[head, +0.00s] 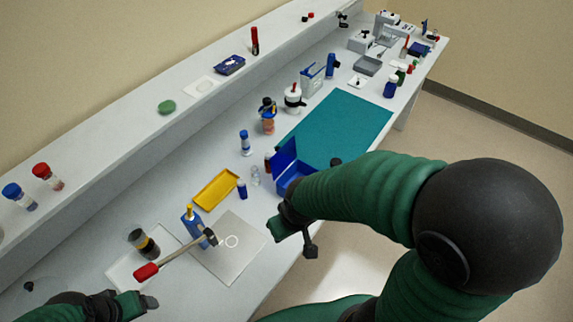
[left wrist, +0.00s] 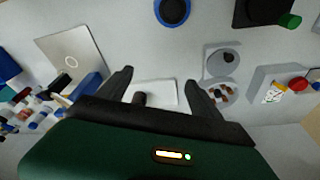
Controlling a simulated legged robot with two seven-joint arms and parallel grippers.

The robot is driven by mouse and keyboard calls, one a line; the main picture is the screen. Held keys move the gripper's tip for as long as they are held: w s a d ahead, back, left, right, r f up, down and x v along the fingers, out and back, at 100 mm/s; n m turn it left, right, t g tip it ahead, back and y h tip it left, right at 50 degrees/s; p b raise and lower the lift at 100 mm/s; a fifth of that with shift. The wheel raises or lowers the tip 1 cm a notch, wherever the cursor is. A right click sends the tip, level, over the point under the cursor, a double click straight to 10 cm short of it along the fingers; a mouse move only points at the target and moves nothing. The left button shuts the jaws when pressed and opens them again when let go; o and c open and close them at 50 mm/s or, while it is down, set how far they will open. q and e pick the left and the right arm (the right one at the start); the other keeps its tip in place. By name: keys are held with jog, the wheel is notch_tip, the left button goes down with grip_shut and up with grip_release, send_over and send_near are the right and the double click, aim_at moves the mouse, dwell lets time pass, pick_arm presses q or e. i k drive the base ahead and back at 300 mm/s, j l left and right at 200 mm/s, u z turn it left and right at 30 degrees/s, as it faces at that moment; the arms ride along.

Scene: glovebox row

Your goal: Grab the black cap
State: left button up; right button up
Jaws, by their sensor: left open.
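A small black cap (head: 28,286) lies on the bench at the lower left of the head view. In the left wrist view a small black domed piece (left wrist: 228,58) on a grey square looks like the same cap, beyond and right of the fingers. My left gripper (head: 142,301) is at the bottom left of the head view, right of the cap and apart from it. In the left wrist view its two fingers (left wrist: 161,86) are spread with nothing gripped between them. My right gripper (head: 292,238) hangs by the bench's front edge; its jaw gap is unclear.
A dark-lidded jar (head: 144,243) stands on a white mat (head: 128,277), beside a red-handled hammer (head: 147,272). A yellow tray (head: 204,200) and an open blue box (head: 298,180) are farther along. A shelf (head: 120,130) runs along the back.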

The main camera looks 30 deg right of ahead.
aim_at(335, 161)
jog(key=k+l+u, duration=0.1)
jog(key=l+u, duration=0.2)
jog(key=l+z, duration=0.1)
jog(key=z, duration=0.25)
jog(key=l+z, duration=0.1)
jog(key=z, duration=0.25)
jog(key=l+z, duration=0.1)
jog(key=z, duration=0.25)
jog(key=u, duration=0.25)
jog(key=i+l+u, duration=0.1)
jog(key=l+u, duration=0.15)
jog(key=u, duration=0.15)
jog(key=l+u, duration=0.6)
jog(key=u, duration=0.15)
jog(key=l+u, duration=0.4)
jog(key=k+l, duration=0.1)
jog(key=l, duration=0.35)
jog(key=k+l+u, duration=0.1)
jog(key=l, duration=0.35)
jog(key=k+l+u, duration=0.1)
jog(key=l, duration=0.3)
jog(key=k+l, duration=0.1)
jog(key=l, duration=0.35)
